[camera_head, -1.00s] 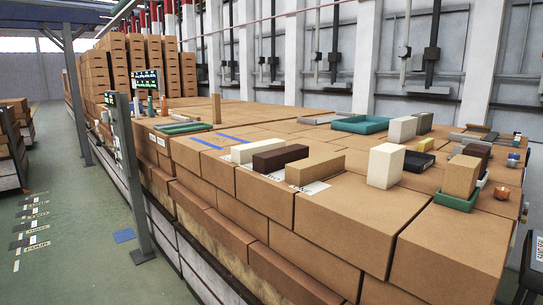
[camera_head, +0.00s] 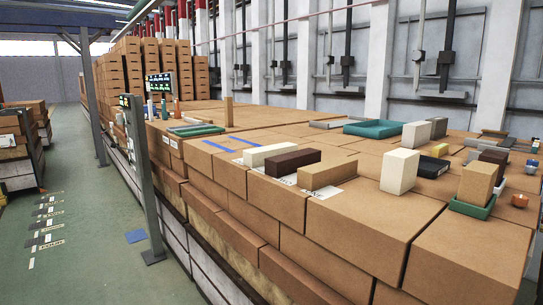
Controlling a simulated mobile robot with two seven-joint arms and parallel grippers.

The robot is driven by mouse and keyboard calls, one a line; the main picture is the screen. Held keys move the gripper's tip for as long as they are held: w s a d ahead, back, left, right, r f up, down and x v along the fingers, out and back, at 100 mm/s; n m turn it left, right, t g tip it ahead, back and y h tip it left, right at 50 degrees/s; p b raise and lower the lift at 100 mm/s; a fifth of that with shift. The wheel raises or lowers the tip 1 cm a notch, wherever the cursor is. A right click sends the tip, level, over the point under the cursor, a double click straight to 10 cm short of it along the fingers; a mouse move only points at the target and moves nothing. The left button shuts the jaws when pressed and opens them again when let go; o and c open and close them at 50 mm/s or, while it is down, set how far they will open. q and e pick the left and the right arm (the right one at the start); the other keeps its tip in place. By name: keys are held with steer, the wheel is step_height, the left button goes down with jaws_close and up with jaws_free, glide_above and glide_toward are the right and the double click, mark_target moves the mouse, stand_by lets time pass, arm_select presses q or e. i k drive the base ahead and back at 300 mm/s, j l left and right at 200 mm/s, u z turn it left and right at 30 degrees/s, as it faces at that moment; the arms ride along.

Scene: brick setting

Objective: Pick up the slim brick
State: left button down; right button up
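A thin tan brick (camera_head: 228,111) stands upright on the stacked cardboard boxes, beyond the blue tape marks; it is the narrowest upright brick I see. Three bricks lie in a row nearer the middle: a cream one (camera_head: 269,153), a dark brown one (camera_head: 293,163) and a tan one (camera_head: 327,173). A cream block (camera_head: 399,171) stands upright to their right. A tan block (camera_head: 477,182) stands in a small green tray (camera_head: 472,209) at the right. Neither of my grippers is in view.
The box stack (camera_head: 355,225) forms a wide surface with a sharp front edge. A grey post with a screen (camera_head: 143,180) stands before its left end. Green trays (camera_head: 373,129) and small items sit on top. The green floor aisle (camera_head: 75,250) at left is open.

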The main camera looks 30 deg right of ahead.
mark_target(255, 158)
steer(key=i+z, duration=0.35)
steer(key=i, duration=0.6)
